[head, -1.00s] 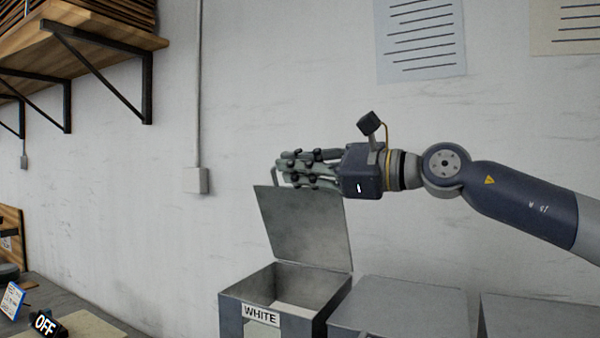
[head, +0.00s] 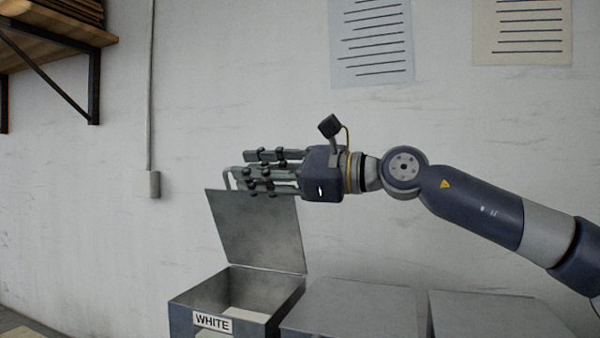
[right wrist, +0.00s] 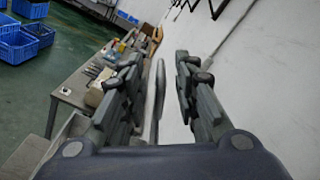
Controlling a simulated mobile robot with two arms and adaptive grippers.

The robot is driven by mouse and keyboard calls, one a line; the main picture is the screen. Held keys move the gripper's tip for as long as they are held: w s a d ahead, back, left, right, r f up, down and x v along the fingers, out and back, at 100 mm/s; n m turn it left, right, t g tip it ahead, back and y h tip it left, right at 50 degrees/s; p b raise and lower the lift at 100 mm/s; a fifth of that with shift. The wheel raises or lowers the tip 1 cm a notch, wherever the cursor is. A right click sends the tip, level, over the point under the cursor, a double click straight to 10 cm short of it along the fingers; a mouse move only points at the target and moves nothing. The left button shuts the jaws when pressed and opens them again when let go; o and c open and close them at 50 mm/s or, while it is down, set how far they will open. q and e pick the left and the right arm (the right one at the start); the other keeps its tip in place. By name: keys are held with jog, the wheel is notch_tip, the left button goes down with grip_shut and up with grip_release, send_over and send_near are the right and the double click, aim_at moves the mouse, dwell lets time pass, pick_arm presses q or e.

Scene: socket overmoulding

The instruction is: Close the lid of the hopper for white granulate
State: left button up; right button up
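The white granulate hopper (head: 245,288) is a grey metal box with a "WHITE" label (head: 212,322) at the lower middle of the head view. Its lid (head: 258,230) stands open, tilted up at the rear, and pale granulate (head: 243,313) shows inside. A thin handle (head: 227,179) rises at the lid's upper left edge. My right gripper (head: 245,172) is level with the lid's top edge, its fingers pointing left. In the right wrist view its fingers (right wrist: 155,85) are apart, with a light bar, apparently the handle, between them. Contact is unclear. My left gripper is out of view.
Two closed grey boxes (head: 357,308) (head: 490,315) stand right of the hopper. A wall conduit with a box (head: 147,184) and a wooden shelf (head: 50,35) are at left. The right wrist view shows a cluttered bench (right wrist: 85,85) and blue crates (right wrist: 18,45).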

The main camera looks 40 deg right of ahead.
jog(key=v, duration=1)
dwell(0.4)
